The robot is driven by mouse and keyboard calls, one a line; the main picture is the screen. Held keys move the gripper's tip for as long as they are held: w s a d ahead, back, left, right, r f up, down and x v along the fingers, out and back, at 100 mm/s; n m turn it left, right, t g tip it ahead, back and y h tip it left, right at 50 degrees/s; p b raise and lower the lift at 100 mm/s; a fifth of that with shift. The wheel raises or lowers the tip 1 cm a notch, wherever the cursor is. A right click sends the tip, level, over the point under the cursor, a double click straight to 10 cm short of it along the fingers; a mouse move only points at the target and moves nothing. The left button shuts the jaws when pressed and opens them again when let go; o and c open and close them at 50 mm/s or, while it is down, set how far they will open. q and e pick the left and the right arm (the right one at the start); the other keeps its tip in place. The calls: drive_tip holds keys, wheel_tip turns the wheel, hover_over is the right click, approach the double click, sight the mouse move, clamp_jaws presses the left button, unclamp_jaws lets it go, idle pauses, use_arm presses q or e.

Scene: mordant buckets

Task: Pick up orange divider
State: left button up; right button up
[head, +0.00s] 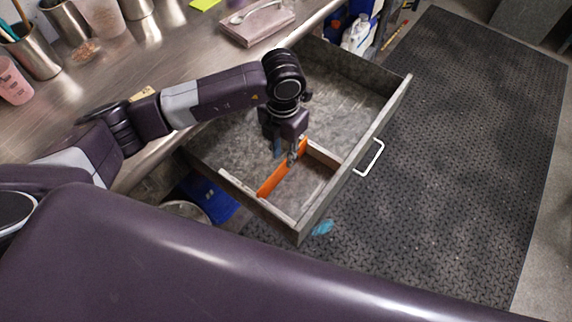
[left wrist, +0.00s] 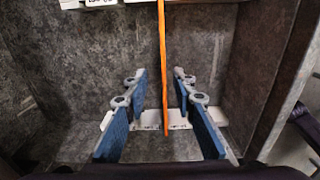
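The orange divider (head: 282,172) is a thin upright panel in the near part of the open grey drawer (head: 345,88). In the left wrist view the orange divider (left wrist: 162,60) runs from the top edge down between my two blue-padded fingers. My left gripper (head: 293,157) is over the drawer at the divider's far end. In the left wrist view the left gripper (left wrist: 160,108) is open, with one finger on each side of the divider and a gap on both sides. My right gripper is not seen in either view.
A white slotted strip (left wrist: 182,119) lies across the drawer beneath the fingers. The drawer has a white handle (head: 370,158). A metal worktop (head: 150,70) holds cups and a pinkish box (head: 257,25). A black ribbed mat (head: 450,130) covers the floor at right.

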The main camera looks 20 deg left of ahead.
sight(284, 176)
use_arm(q)
drive_tip(key=shift+s+f, duration=0.35)
drive_tip(key=shift+f, duration=0.05)
wheel_tip(284, 176, down, 3)
drive_tip(key=shift+s+d+f+p, duration=0.1)
drive_tip(key=shift+s+p, duration=0.05)
drive_tip(key=shift+p, duration=0.45)
wheel_tip(284, 176, down, 2)
drive_tip(key=shift+f, duration=0.45)
drive_tip(key=shift+c, duration=0.4)
drive_tip(key=c, duration=0.5)
clamp_jaws()
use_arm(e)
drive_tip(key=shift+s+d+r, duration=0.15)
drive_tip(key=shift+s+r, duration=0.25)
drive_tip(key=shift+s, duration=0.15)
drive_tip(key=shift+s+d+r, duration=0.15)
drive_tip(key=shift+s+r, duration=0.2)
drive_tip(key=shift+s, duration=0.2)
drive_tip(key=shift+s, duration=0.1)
